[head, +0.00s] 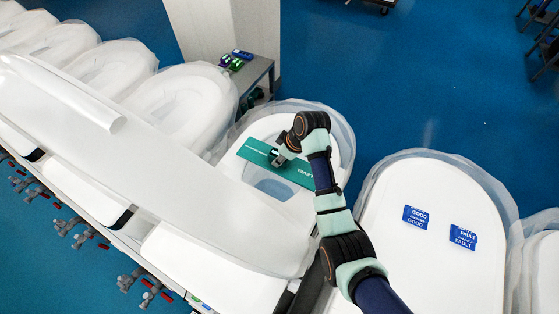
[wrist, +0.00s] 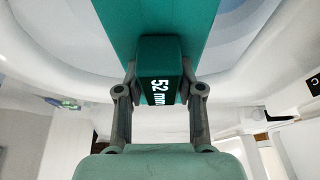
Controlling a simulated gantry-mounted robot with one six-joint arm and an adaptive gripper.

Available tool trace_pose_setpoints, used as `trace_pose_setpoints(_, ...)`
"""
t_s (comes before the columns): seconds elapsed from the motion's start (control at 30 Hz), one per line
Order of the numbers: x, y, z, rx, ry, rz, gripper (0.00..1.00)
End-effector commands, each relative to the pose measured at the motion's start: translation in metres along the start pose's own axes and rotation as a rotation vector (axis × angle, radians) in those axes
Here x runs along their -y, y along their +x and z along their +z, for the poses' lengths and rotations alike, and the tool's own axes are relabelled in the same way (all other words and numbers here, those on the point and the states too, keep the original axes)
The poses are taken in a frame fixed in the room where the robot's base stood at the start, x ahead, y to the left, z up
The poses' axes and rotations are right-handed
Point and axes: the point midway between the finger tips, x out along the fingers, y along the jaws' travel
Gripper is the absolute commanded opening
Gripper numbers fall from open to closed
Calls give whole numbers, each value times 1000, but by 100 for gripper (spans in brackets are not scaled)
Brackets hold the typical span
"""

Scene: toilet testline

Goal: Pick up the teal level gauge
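The teal level gauge (head: 301,173) is a long flat bar lying across the opening of a white toilet in the head view. In the wrist view the teal bar (wrist: 153,22) runs away from me, with a raised block marked "52 mm" (wrist: 159,85) at the near side. My gripper (head: 277,158) reaches down to the middle of the gauge. In the wrist view my gripper (wrist: 159,72) has one finger on each side of the block, with the fingertips appearing to touch it.
The toilet rim (head: 337,155) is wrapped in clear plastic. A toilet at the right carries blue GOOD (head: 415,217) and FAULT (head: 463,237) labels. A small side table (head: 255,75) holds colored items.

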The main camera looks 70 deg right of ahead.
Motion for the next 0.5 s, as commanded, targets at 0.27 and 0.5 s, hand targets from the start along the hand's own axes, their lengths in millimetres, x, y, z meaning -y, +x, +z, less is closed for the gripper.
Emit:
trace_pose_setpoints(0.27, 0, -1, 0, -1, 0, 1, 0)
trace_pose_setpoints(0.5, 0, -3, -2, -1, -1, 1, 0)
